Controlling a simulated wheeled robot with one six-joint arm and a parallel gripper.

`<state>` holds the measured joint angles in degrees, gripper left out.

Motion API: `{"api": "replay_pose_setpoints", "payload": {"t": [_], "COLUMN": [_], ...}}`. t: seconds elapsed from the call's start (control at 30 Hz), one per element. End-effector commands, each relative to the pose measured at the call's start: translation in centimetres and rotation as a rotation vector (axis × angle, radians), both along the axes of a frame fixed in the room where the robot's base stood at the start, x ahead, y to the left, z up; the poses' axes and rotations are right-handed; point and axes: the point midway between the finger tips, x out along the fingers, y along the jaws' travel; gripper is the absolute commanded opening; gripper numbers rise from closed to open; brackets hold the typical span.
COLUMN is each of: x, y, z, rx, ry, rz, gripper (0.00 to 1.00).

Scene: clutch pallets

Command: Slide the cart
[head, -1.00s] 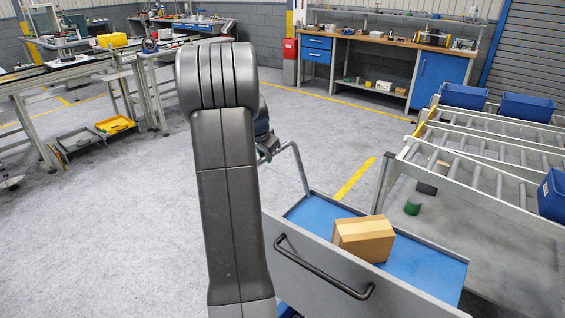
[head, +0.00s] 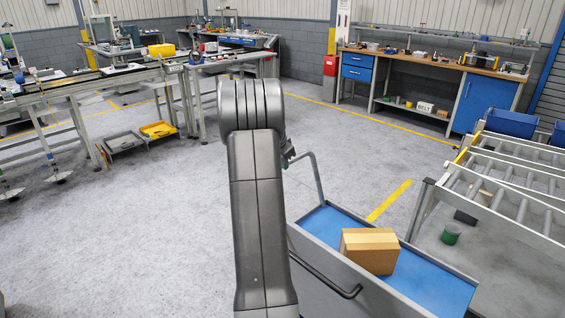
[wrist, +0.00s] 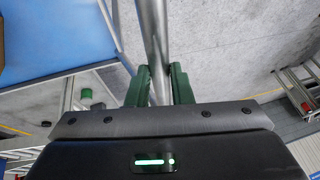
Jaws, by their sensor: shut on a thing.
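The cart (head: 333,222) has a blue tray bed with grey walls and stands at the lower right in the head view. A cardboard box (head: 369,252) sits on its bed. A grey tube handle rises at the cart's far end (head: 318,180). My gripper (head: 289,152) is at the top of that handle, partly hidden behind my arm. In the wrist view the green fingers of my gripper (wrist: 159,85) are shut around the handle tube (wrist: 153,40), and the cart's blue bed shows at upper left (wrist: 60,40).
A roller conveyor (head: 500,190) with blue bins stands close to the cart's right. A small green cylinder (head: 451,234) lies under it. A workbench (head: 425,65) is at the back. Yellow and grey trays (head: 158,130) lie at left. Open floor (head: 150,230) spreads left of the cart.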

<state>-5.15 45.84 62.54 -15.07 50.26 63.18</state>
Motion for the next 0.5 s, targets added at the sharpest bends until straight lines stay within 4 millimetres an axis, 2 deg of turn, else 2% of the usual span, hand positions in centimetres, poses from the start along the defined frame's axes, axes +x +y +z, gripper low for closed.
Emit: {"api": "replay_pose_setpoints", "payload": {"t": [0.03,0.07,0.13,0.5], "x": [-0.02,-0.01,-0.01,-0.15], "y": [-0.03,-0.03,-0.03,0.05], "z": [0.00,0.00,0.00,0.38], "rx": [0.000,0.000,0.000,0.000], "ry": [0.000,0.000,0.000,-0.001], "rz": [-0.001,-0.001,-0.001,0.000], "gripper": [0.00,0.26,0.39,0.41]}}
